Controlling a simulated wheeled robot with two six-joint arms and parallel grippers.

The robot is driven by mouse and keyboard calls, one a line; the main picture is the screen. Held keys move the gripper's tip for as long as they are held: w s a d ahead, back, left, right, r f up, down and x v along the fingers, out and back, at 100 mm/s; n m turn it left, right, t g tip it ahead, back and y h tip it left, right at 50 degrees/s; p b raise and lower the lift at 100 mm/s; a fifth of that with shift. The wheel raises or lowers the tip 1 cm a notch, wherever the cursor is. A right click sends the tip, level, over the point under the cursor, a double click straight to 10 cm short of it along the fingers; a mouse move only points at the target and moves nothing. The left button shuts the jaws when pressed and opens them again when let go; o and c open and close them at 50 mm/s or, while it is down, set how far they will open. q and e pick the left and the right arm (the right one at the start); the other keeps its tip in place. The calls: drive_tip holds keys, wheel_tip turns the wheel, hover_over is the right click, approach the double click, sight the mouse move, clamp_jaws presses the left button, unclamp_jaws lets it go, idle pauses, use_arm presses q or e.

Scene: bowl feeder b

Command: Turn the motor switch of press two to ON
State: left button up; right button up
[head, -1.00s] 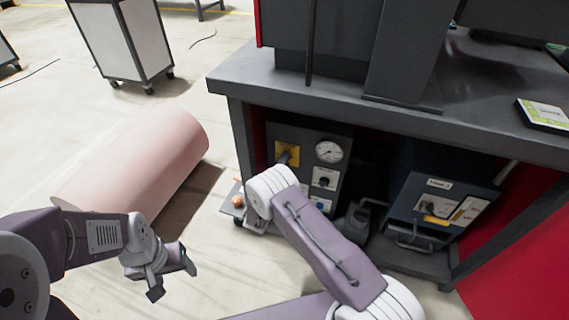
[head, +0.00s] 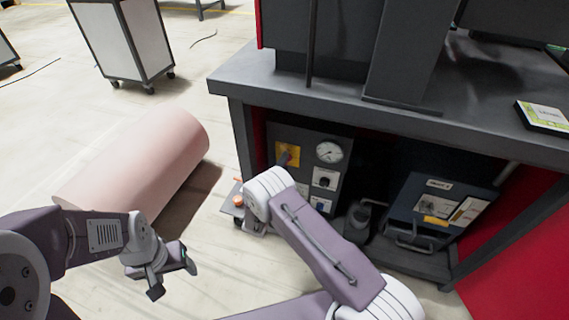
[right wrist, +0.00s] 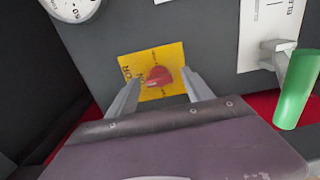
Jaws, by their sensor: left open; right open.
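The motor switch is a red knob (right wrist: 159,76) on a yellow plate (right wrist: 174,57) in the right wrist view. The plate also shows in the head view (head: 293,150), on the grey panel under the bench. My right gripper (right wrist: 161,88) is open, with one finger on each side of the knob; I cannot tell whether they touch it. The knob's pointer direction is unclear. In the head view the right fingers are mostly hidden by my wrist. My left gripper (head: 173,279) is open and empty above the floor at left.
The panel also has a round gauge (head: 329,152) and a second knob (head: 324,181). A green handle (right wrist: 297,88) stands close to the right finger in the wrist view. A blue-grey box (head: 439,207) sits right under the bench (head: 240,82). A pink roll (head: 140,165) lies on the floor.

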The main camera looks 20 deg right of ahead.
drive_tip(key=p+v, duration=0.3)
drive_tip(key=v, duration=0.5)
drive_tip(key=shift+w, duration=0.1)
